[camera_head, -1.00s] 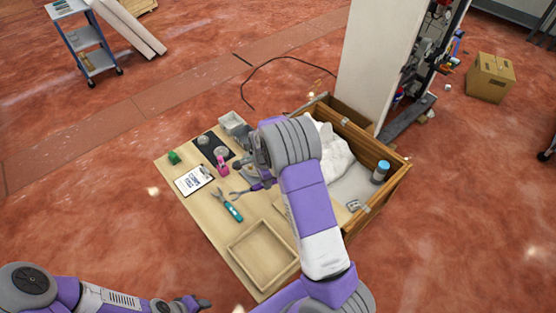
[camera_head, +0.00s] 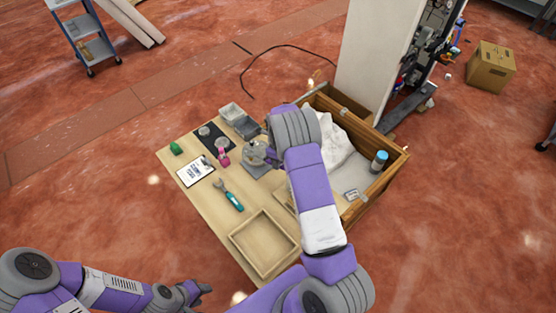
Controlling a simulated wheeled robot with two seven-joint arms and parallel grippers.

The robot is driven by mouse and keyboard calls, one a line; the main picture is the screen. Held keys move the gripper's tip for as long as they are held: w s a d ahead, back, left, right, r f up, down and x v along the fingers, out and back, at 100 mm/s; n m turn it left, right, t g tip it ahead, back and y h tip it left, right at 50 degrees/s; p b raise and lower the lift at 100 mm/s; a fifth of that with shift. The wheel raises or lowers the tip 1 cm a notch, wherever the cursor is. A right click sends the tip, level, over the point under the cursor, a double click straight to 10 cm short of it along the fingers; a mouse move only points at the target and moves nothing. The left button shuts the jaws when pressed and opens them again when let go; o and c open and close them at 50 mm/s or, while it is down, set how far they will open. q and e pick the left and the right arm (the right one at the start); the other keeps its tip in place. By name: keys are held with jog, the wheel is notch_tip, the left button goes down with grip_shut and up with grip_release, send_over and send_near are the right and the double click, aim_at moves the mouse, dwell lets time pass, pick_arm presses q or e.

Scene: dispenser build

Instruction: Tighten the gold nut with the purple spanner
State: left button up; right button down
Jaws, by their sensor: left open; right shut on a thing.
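My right gripper (camera_head: 273,154) is shut beside a round tan and grey fitting (camera_head: 254,153) on a dark square plate (camera_head: 257,170) on the work board. The purple spanner no longer shows on the board; what the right gripper holds is mostly hidden by my arm, and I take it to be that spanner. The gold nut cannot be made out clearly; it may be part of the round fitting. I cannot tell whether the spanner touches it. My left gripper (camera_head: 198,291) is open and empty at the lower left, off the board.
A wooden crate (camera_head: 384,178) holds white cloth (camera_head: 340,150) and a blue-capped can (camera_head: 379,161).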

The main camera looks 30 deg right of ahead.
jog(key=shift+f, duration=0.35)
jog(key=shift+f+b, duration=1)
jog(key=shift+f, duration=0.2)
dwell(0.4)
jog(key=shift+s+a+m+p, duration=0.25)
jog(key=shift+a+m+p, duration=0.1)
jog(key=shift+a+m, duration=0.2)
jog(key=shift+s+a+m+p, duration=0.25)
jog(key=shift+a+m+p, duration=0.05)
jog(key=shift+a+m, duration=0.25)
jog(key=shift+s+a+m+p, duration=0.15)
jog(key=shift+a+m+p, duration=0.2)
jog(key=shift+a+m, duration=0.25)
jog(key=shift+s+a+m+p, duration=0.15)
jog(key=shift+a+m+p, duration=0.15)
jog(key=shift+a+m, duration=0.3)
